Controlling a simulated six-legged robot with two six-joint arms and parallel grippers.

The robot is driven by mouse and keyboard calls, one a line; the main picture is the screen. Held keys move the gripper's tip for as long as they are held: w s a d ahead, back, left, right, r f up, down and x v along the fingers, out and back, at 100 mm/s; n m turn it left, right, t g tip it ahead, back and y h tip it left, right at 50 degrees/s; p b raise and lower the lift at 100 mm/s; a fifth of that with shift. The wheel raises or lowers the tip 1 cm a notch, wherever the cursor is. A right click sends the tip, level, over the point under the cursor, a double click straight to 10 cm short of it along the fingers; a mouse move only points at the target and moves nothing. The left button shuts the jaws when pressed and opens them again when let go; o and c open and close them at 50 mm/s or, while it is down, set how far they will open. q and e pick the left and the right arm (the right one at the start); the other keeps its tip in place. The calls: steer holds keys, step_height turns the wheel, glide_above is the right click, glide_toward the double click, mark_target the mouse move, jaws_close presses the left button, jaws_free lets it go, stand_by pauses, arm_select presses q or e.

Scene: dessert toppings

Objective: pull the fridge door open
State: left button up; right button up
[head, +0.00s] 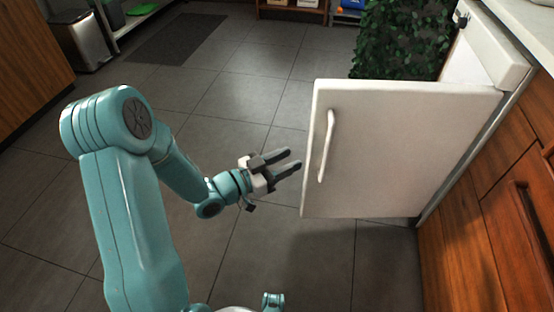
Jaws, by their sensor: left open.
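The white fridge door (400,150) stands swung out from the white fridge body (481,50) at the right, with a wide angle between them. Its outer face is towards me, and a white vertical bar handle (328,146) sits near its free left edge. My left gripper (292,160) is open and empty, just left of that edge, with its fingers pointing right towards the door. It is apart from the handle. I cannot tell whether a fingertip touches the door's edge. Most of the fridge's inside is hidden behind the door. My right gripper is not in view.
Wooden cabinets (510,215) under a pale counter (530,25) line the right side. A leafy green plant (402,38) stands behind the door. A metal bin (82,40) and a dark mat (178,38) are at the far left. The grey tiled floor (240,95) between is clear.

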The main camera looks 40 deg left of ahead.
arm_select(q)
steer(key=v, duration=0.2)
steer(key=shift+s+a, duration=0.1)
steer(key=shift+s, duration=0.25)
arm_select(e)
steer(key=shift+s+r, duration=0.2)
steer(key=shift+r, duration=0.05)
